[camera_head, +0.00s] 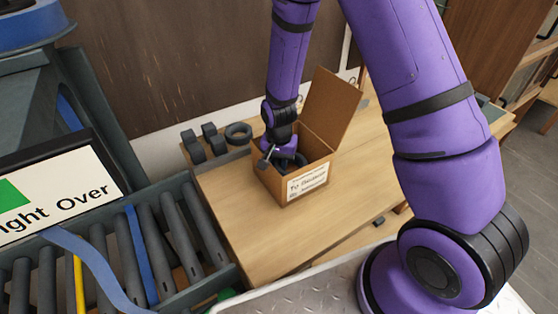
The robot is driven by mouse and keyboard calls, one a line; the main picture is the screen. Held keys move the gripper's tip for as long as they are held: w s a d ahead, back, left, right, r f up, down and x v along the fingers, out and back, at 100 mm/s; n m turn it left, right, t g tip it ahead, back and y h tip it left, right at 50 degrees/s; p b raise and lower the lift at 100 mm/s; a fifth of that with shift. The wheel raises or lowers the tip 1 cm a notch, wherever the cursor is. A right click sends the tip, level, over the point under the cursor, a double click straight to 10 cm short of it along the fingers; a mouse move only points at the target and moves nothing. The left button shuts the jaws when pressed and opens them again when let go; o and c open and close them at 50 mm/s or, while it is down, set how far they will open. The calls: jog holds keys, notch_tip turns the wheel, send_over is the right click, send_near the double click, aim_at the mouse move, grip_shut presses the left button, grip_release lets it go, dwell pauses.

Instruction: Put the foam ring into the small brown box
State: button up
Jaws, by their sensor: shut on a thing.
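The small brown box (266,187) stands on the wooden table with its flap raised at the back and a white label on its front. My purple gripper (284,164) reaches down into the box's open top. It is shut on a dark foam ring (301,158), which shows only in part inside the box opening. The gripper and the box walls hide the rest of the ring and the box floor. I cannot tell whether the ring touches the bottom.
Another dark ring (238,133) and two dark blocky pieces (209,137) lie left of the box. A roller conveyor (160,235) with a sign and a blue strap is at left. The table's front part (265,240) is clear. A metal plate (320,295) lies in front.

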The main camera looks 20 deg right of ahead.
jog(key=shift+f, duration=0.3)
jog(key=o, duration=0.9)
notch_tip(320, 180, up, 14)
notch_tip(320, 180, up, 17)
jog(key=n+t, duration=0.2)
jog(key=n, duration=0.1)
send_over(280, 161)
jog(key=s+d, duration=0.5)
jog(key=s, duration=0.3)
jog(key=s+d+r+n+t, duration=0.1)
jog(key=s+r, duration=0.2)
jog(key=s, duration=0.2)
jog(key=s+d+r+n+t, duration=0.1)
jog(key=s+r, duration=0.2)
jog(key=s, duration=0.3)
jog(key=s+d+r+n+t, duration=0.1)
jog(key=s+r, duration=0.2)
jog(key=s, duration=0.2)
jog(key=shift+s+d+r+n, duration=0.1)
jog(key=shift+s+d+n, duration=0.15)
jog(key=shift+n, duration=0.15)
